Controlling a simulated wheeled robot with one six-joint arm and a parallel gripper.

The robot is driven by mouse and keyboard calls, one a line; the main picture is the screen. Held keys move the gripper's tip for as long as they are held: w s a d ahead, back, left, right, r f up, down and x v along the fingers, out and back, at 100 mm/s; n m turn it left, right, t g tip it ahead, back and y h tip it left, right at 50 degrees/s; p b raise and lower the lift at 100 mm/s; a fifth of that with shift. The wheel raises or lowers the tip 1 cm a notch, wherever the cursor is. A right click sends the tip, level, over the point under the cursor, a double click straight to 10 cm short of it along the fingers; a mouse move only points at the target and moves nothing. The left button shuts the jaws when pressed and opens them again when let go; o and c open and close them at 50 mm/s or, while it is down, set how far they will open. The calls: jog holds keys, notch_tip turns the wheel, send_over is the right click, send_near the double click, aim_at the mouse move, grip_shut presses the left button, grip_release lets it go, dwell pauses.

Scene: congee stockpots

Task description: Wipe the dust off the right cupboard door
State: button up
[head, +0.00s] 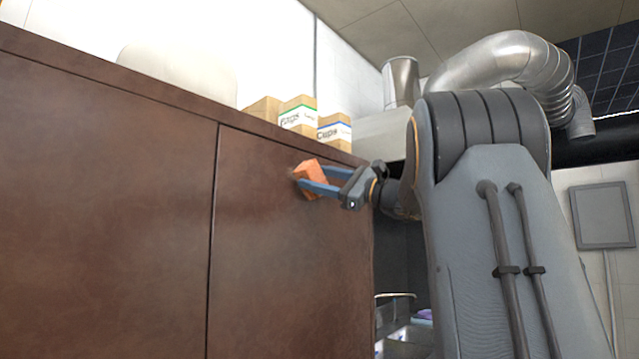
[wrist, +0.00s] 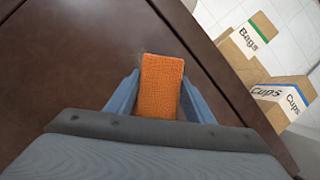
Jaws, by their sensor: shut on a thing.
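The right cupboard door (head: 275,270) is a dark brown panel to the right of a vertical seam. It also shows in the wrist view (wrist: 95,60). My gripper (head: 315,187) is shut on an orange sponge (head: 310,175), which sits between its blue fingers near the door's upper right part. In the wrist view the sponge (wrist: 160,85) is an orange textured block, its far end at or very near the door. I cannot tell for certain whether it touches. A faint greyish smudge shows by the sponge's far end. Dust elsewhere on the door is hard to make out.
The left door (head: 100,200) lies left of the seam. Cardboard boxes marked Bags (head: 298,115) and Cups (head: 334,130) stand on the cupboard top. A silver duct (head: 505,60) runs behind my arm. A sink area (head: 395,335) lies beyond the cupboard's right edge.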

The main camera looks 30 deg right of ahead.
jog(key=shift+s+a+b, duration=0.35)
jog(key=shift+a+b, duration=0.25)
jog(key=shift+a, duration=0.45)
jog(key=shift+s+a+b, duration=0.4)
jog(key=shift+a+b, duration=0.25)
jog(key=shift+a, duration=0.45)
jog(key=shift+s+a+b, duration=0.35)
jog(key=shift+a+b, duration=0.25)
jog(key=shift+a, duration=0.45)
jog(key=shift+s, duration=0.15)
jog(key=shift+s+d+b, duration=0.2)
jog(key=shift+s+d, duration=0.15)
jog(key=shift+s, duration=0.55)
jog(key=shift+s+d+b, duration=0.15)
jog(key=shift+s+d, duration=0.2)
jog(key=shift+s, duration=0.5)
jog(key=shift+s+d+b, duration=0.2)
jog(key=shift+s+d, duration=0.15)
jog(key=shift+s, duration=0.55)
jog(key=shift+s+d, duration=0.25)
jog(key=shift+s, duration=0.45)
jog(key=shift+s+d, duration=0.25)
jog(key=shift+s, duration=0.45)
